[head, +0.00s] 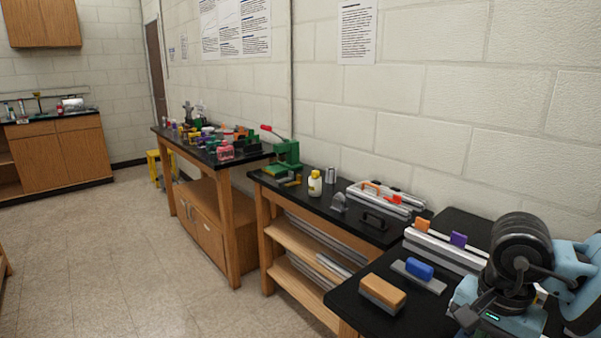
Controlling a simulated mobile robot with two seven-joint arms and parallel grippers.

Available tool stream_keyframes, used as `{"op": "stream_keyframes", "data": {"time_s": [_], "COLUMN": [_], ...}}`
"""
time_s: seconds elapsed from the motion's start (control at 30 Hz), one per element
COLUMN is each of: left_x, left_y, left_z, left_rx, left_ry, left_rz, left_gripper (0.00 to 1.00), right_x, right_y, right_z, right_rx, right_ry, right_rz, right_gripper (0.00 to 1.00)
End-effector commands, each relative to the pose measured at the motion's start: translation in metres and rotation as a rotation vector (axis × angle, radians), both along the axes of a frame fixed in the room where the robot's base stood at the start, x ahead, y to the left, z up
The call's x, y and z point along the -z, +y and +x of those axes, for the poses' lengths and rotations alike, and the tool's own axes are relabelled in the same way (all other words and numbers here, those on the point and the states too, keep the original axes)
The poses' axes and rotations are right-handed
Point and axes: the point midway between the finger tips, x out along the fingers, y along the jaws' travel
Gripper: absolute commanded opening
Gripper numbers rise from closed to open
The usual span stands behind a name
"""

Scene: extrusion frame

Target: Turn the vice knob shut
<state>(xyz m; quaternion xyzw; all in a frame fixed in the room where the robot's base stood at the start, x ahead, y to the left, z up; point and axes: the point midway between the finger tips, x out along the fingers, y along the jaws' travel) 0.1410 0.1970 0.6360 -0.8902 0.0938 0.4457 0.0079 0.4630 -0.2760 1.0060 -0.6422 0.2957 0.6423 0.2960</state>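I cannot make out a vice knob for certain in the head view. A small grey metal piece (338,203) sits on the middle black bench, too small to identify. A green press-like tool (286,155) with a red-tipped lever stands at that bench's far end. My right arm, light blue and black, fills the lower right corner over the near bench. Its dark end (467,315) is at the bottom edge, and I cannot tell whether the gripper is open or shut. My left gripper is not in view.
The near black bench (352,310) holds a tan-topped block (384,291), a blue-topped block (420,270) and pale rails (440,250) with orange and purple pieces. The floor (130,270) at left is clear.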

Motion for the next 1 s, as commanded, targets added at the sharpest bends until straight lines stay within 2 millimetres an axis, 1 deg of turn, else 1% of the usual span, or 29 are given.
{"op": "stream_keyframes", "data": {"time_s": [0.1,0.37,0.7,1.0], "left_x": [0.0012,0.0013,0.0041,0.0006], "left_y": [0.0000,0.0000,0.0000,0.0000], "left_z": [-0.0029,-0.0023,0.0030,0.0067], "left_rx": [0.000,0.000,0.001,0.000], "left_ry": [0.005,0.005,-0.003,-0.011], "left_rz": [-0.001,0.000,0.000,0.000], "left_gripper": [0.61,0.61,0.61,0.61], "right_x": [0.0000,-0.0002,0.0004,-0.0010], "right_y": [-0.0011,-0.0014,0.0017,0.0061], "right_z": [0.0013,0.0022,0.0066,0.0027], "right_rx": [0.001,0.002,0.004,0.003], "right_ry": [-0.001,-0.002,-0.003,-0.004], "right_rz": [-0.001,-0.001,-0.002,-0.002], "right_gripper": [0.00,0.00,0.00,0.00]}}
